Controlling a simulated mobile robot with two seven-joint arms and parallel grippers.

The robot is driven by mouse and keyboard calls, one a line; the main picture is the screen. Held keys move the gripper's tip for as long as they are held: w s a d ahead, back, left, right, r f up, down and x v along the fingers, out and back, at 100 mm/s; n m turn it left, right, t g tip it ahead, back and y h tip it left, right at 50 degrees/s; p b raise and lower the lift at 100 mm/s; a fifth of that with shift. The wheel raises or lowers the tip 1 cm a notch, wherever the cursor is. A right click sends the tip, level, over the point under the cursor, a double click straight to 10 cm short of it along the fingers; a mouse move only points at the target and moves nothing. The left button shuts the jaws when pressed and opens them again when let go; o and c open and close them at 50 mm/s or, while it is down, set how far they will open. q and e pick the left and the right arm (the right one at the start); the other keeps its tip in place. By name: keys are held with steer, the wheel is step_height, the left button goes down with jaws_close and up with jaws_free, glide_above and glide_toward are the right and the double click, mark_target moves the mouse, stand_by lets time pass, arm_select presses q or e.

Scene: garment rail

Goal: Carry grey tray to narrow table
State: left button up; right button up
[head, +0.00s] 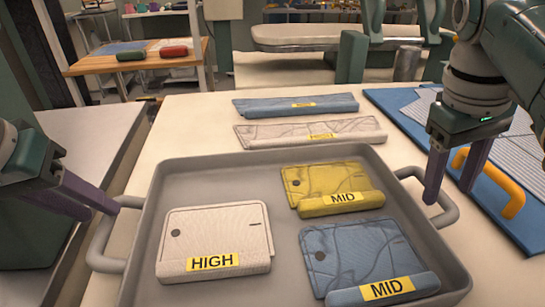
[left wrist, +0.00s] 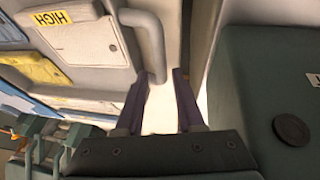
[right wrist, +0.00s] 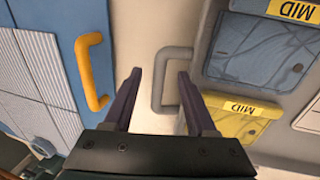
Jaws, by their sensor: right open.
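The grey tray (head: 290,158) sits on a cream table (head: 190,110) in the head view. It holds a cream folded garment labelled HIGH (head: 215,235), a yellow one labelled MID (head: 330,185) and a blue one labelled MID (head: 360,255). My left gripper (head: 100,210) is open beside the tray's left handle (left wrist: 150,40); its fingers look apart and empty in the left wrist view (left wrist: 165,78). My right gripper (head: 450,195) is open at the right handle (head: 440,210), which shows between the fingertips in the right wrist view (right wrist: 158,80). I cannot tell which table is the narrow one.
A blue board with an orange handle (head: 500,185) lies right of the tray. Blue (head: 270,105) and cream (head: 290,133) folded garments lie behind it. A wooden table (head: 135,62) with green and red rolls stands at the back left. A grey surface (head: 95,130) is at left.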

mark_target(446, 197)
arm_select(q)
steer(key=shift+x, duration=2.45)
arm_select(e)
steer(key=shift+x, duration=2)
arm_select(q)
steer(key=shift+c, duration=0.3)
arm_select(e)
steer(key=shift+c, duration=0.3)
arm_select(q)
steer(key=c, duration=0.4)
arm_select(e)
steer(key=c, duration=0.4)
arm_select(q)
jaws_close()
arm_select(e)
jaws_close()
